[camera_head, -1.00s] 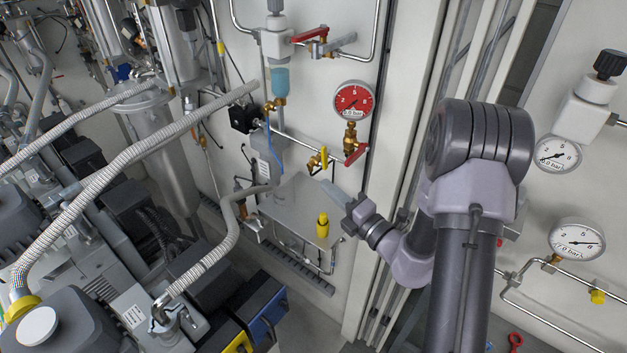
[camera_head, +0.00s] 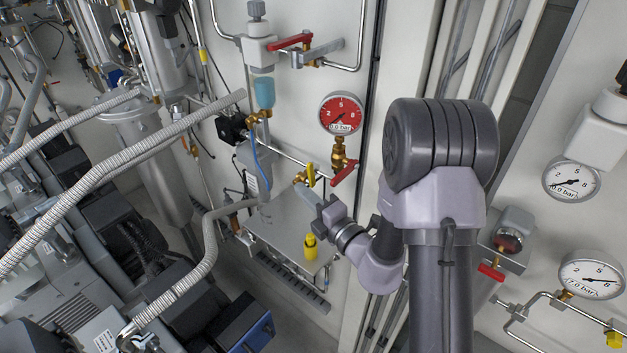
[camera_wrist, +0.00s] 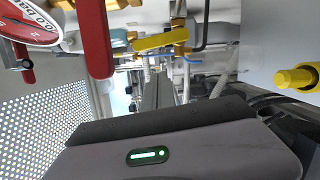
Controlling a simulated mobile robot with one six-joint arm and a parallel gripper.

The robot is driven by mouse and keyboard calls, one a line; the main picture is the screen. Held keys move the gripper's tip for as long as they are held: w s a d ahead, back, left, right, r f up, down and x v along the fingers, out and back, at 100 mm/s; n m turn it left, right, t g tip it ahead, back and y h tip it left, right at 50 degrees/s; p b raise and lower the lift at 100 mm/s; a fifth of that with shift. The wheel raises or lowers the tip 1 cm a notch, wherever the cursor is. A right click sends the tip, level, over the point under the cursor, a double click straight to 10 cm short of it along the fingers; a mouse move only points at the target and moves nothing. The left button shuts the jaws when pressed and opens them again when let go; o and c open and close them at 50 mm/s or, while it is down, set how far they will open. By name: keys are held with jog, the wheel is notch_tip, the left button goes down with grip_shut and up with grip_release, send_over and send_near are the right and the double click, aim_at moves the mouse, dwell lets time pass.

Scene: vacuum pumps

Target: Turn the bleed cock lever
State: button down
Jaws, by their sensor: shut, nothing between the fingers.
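Two small levers are near my gripper, and I cannot tell which is the bleed cock's. A yellow lever (camera_head: 310,174) sits on brass fittings at the end of a thin pipe. It also shows in the wrist view (camera_wrist: 160,40), lying roughly level above the fingers. A red lever (camera_head: 343,174) hangs below a red-faced gauge (camera_head: 340,114). In the wrist view the red lever (camera_wrist: 95,38) stands upright, left of the yellow one. My gripper (camera_head: 305,192) is shut and empty, just below the yellow lever; contact cannot be told. Its dark fingers (camera_wrist: 158,92) point away from the wrist camera.
Another red lever (camera_head: 290,41) is higher up. Ribbed hoses and pumps crowd the left.

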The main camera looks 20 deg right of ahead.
aim_at(309, 171)
jog(key=shift+w+d+r+p, duration=0.2)
jog(key=shift+w+d+r, duration=0.05)
jog(key=shift+w+d, duration=0.4)
jog(key=shift+w+d+r+p, duration=0.15)
jog(key=shift+w+d+r, duration=0.05)
jog(key=shift+w+d, duration=0.4)
jog(key=shift+a, duration=0.35)
jog(key=shift+w+d+r, duration=0.1)
jog(key=shift+d+r, duration=0.05)
jog(key=shift+d, duration=0.1)
jog(key=shift+w+d+r+p, duration=0.2)
jog(key=shift+d+r+p, duration=0.25)
jog(key=shift+p, duration=0.65)
jog(key=shift+a+f, duration=0.1)
jog(key=shift+f, duration=0.05)
